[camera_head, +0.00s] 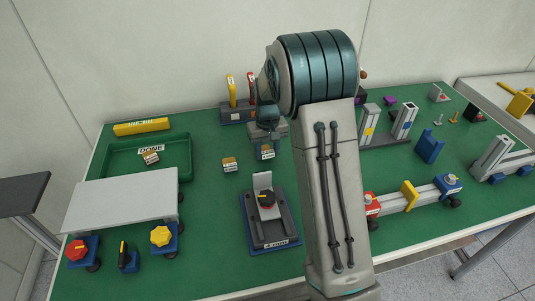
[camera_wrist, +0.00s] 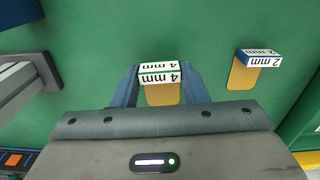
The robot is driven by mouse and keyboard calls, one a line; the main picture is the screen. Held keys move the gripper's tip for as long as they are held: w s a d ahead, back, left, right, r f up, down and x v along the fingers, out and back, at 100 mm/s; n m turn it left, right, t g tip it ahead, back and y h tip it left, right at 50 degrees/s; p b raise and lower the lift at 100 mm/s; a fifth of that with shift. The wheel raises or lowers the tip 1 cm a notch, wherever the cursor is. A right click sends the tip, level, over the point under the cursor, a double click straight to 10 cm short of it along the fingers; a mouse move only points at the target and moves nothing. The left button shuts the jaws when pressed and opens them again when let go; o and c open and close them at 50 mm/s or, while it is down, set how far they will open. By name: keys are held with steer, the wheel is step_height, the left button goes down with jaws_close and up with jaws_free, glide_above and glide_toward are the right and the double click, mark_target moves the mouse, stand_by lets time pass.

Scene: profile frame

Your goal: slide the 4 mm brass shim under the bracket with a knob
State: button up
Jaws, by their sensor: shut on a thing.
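The 4 mm brass shim (camera_wrist: 162,93) is a small brass plate with a white "4 mm" label block. It sits between the two blue fingers of my gripper (camera_wrist: 161,82), which are shut on it. The shim also shows in the head view (camera_head: 267,153), below my wrist. I cannot tell whether it touches the green table. A light grey upright bracket (camera_head: 262,181) with a dark, red-marked knob (camera_head: 267,199) stands on a dark base (camera_head: 259,236). The base's front label seems to read "4 mm". The bracket is nearer the front than my gripper. The gap under it is not clear.
A 2 mm shim (camera_wrist: 243,72) lies beside my gripper; it also shows in the head view (camera_head: 230,165). A green tray (camera_head: 115,160) marked "DONE" and a grey raised plate (camera_head: 120,200) are at left. A rail with clamps (camera_head: 410,197) is at right, partly behind my arm.

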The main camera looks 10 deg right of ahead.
steer(key=shift+f, duration=0.95)
steer(key=shift+f, duration=0.1)
steer(key=shift+f, duration=0.15)
steer(key=o, duration=1)
steer(key=shift+c, duration=0.2)
step_height(320, 180, up, 13)
steer(key=s+r+m+t, duration=0.1)
steer(key=s+r+t, duration=0.1)
steer(key=s, duration=2.5)
steer(key=shift+s+a+t, duration=0.15)
steer(key=shift+s+t, duration=0.15)
